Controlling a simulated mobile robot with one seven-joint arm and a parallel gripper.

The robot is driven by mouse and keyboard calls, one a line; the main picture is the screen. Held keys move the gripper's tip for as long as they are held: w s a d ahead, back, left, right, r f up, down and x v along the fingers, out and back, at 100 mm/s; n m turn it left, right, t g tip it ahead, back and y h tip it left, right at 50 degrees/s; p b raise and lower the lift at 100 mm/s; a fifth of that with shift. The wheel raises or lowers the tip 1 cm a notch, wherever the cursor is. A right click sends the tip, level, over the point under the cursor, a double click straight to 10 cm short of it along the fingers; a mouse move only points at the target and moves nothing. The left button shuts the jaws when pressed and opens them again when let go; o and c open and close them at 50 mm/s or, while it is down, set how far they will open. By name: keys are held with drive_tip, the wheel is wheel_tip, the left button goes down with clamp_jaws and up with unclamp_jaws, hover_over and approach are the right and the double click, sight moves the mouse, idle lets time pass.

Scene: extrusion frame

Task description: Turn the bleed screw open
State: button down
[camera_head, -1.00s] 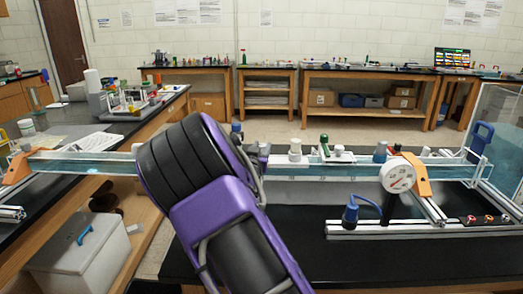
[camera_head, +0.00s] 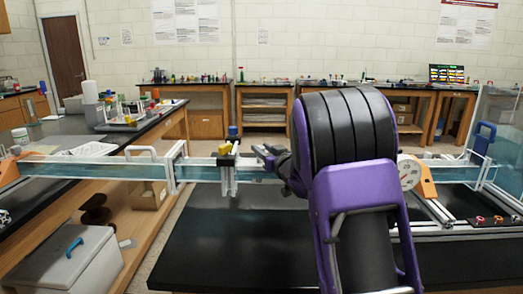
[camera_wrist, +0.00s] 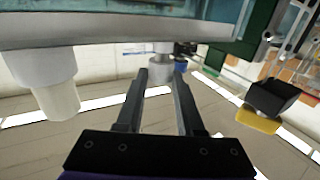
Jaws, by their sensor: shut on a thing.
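In the wrist view my gripper (camera_wrist: 160,78) has its two dark fingers on either side of a small grey cylindrical knob (camera_wrist: 160,63) under the clear-walled channel. The knob looks like the bleed screw, but its marking and turn angle cannot be made out. The fingers are shut on it at their tips. In the head view my gripper (camera_head: 264,152) points left beside the channel, and the knob cannot be made out there.
A clear water channel (camera_head: 100,168) runs across the view. A post with a yellow and blue top (camera_head: 227,155) stands left of my gripper. A white cylinder (camera_wrist: 50,85) hangs left of the fingers; a black and yellow block (camera_wrist: 268,105) is at right. The black bench (camera_head: 230,245) is clear in front.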

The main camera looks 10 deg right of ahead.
drive_tip(key=n+y+p, duration=0.1)
drive_tip(key=n+g+y+p, duration=0.1)
drive_tip(key=shift+w+d+r+y, duration=0.1)
drive_tip(key=shift+d+r+y, duration=0.1)
drive_tip(key=shift+d+y, duration=0.2)
drive_tip(key=shift+a+f+n+g+y+p, duration=0.1)
drive_tip(key=shift+f+n+g+y+p, duration=0.05)
drive_tip(key=shift+n+g+y+p, duration=0.8)
drive_tip(key=shift+y, duration=0.45)
drive_tip(key=c, duration=0.5)
unclamp_jaws()
drive_tip(key=shift+c, duration=0.2)
drive_tip(key=v, duration=1.2)
